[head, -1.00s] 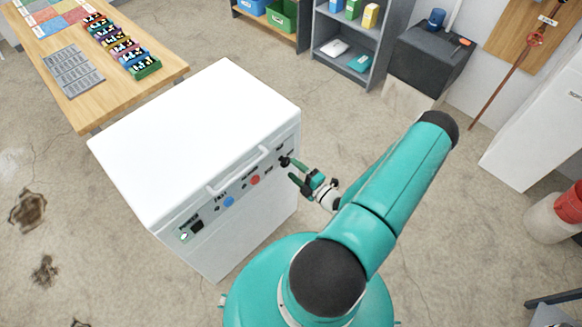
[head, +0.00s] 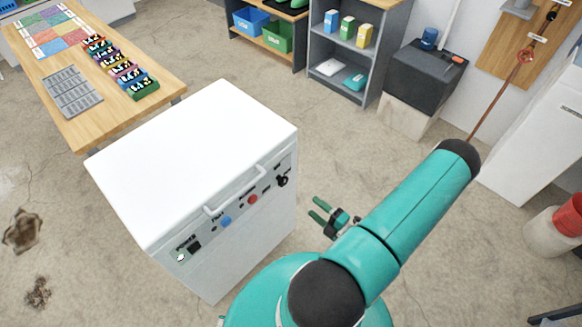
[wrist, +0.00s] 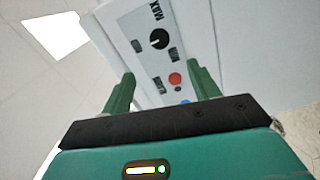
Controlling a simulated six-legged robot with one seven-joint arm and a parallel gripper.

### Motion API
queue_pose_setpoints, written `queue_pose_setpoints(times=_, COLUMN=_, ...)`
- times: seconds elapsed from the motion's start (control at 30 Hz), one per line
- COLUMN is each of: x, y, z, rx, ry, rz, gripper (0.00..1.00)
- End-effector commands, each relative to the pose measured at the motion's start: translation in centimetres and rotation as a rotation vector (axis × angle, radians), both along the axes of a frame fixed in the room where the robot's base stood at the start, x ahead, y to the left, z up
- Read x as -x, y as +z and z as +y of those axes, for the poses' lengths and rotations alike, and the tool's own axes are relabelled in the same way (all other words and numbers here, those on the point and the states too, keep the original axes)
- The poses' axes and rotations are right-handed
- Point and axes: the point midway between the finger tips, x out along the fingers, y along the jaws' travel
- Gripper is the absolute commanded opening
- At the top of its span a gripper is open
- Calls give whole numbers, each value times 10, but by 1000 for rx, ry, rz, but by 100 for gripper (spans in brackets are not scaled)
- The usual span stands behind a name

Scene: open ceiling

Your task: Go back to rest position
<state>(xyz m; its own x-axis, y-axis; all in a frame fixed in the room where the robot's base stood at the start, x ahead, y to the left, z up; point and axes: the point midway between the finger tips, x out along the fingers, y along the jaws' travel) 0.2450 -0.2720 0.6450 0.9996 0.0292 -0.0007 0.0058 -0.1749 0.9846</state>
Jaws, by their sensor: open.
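My gripper (head: 318,209) is open and empty in the head view, to the right of a white machine and apart from it. In the wrist view my two green fingers (wrist: 162,90) stand apart, with the machine's control panel beyond them. The black knob also shows in the wrist view (wrist: 159,39), near a label reading MAX.
A wooden table (head: 120,113) with colored racks and a grey tray stands at the back left. A grey shelf (head: 365,50) and a dark cabinet (head: 425,75) stand at the back. A red and white container (head: 560,222) is at the right.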

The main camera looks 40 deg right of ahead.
Motion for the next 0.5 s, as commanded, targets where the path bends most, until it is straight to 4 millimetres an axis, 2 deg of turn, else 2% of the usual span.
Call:
queue_pose_setpoints(times=0.3, x=-3, y=3, z=0, rx=18, ry=17, rz=0, gripper=61)
queue_pose_setpoints(times=0.37, x=-7, y=10, z=1, rx=54, ry=54, rz=2, gripper=61)
queue_pose_setpoints(times=0.5, x=-25, y=41, z=6, rx=225, ry=222, rz=-1, gripper=61)
